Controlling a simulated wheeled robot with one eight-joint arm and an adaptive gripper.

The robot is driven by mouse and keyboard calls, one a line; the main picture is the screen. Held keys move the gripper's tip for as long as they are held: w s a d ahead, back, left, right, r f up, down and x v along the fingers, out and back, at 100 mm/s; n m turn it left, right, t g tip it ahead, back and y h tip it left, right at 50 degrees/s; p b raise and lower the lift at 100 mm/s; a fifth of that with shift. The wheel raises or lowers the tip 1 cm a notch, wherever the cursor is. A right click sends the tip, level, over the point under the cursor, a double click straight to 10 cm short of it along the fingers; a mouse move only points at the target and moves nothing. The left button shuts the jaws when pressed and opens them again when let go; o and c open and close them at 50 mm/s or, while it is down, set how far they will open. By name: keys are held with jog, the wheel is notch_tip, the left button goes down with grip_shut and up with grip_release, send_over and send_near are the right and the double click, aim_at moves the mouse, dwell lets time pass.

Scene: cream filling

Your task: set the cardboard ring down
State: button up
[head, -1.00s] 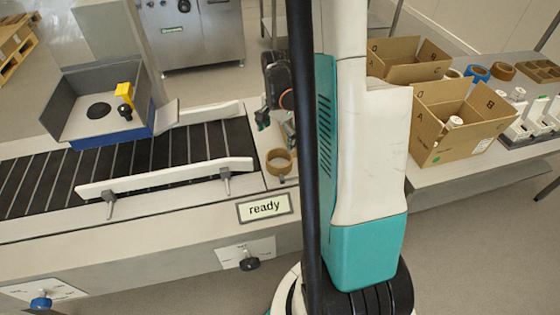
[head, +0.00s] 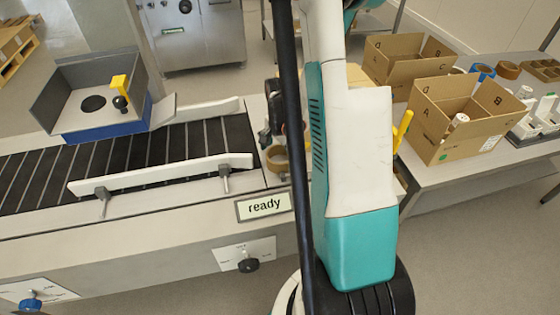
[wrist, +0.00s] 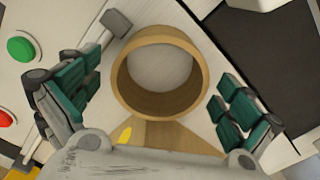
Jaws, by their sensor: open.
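The cardboard ring (wrist: 160,103) is a short tan tube. In the wrist view it sits between my gripper's two fingers with its round opening facing the camera, and a pale surface shows through it. My gripper (wrist: 165,95) is open, with a green-padded finger on each side and a gap between each finger and the ring. In the head view the ring (head: 274,159) is at the right end of the conveyor, on the pale surface behind the "ready" sign, partly hidden by a dark pole. My gripper is mostly hidden there.
The dark conveyor (head: 150,160) runs left, with a white guide rail (head: 160,175) along its front. A grey and blue tray-like station (head: 120,120) stands on it. Open cardboard boxes (head: 440,150) stand on the right table. A green button (wrist: 22,48) is at the wrist view's left.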

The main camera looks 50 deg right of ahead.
jog(key=c, duration=1.1)
jog(key=shift+r, duration=0.1)
